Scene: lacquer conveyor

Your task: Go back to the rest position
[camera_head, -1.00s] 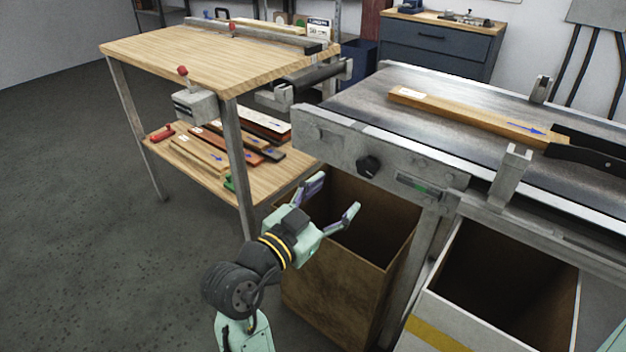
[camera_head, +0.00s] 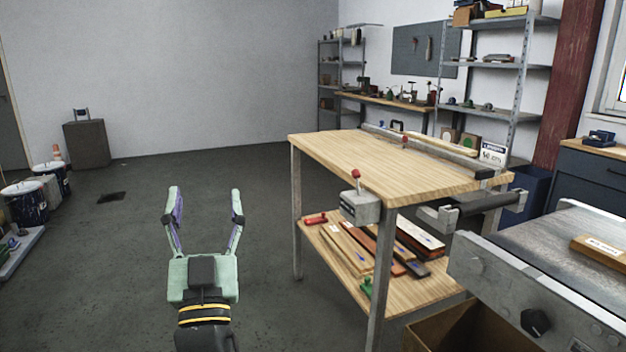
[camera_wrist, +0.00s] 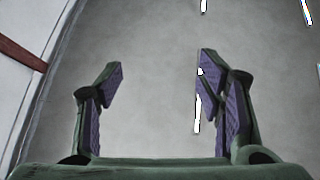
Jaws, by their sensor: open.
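My gripper (camera_head: 204,212) is open and empty in the head view, with its two fingers pointing up and away over the bare floor. It is left of the wooden workbench (camera_head: 385,160) and apart from it. In the wrist view my gripper (camera_wrist: 160,95) shows both fingers wide apart with purple pads and nothing between them. A pale grey surface with bright narrow strips fills the background there.
The conveyor (camera_head: 575,245) is at the right, with a wooden board (camera_head: 602,249) on it and a brown bin (camera_head: 455,325) below. The workbench's lower shelf (camera_head: 400,297) holds several boards. Paint cans (camera_head: 25,203) stand far left. The floor (camera_head: 130,270) around my gripper is clear.

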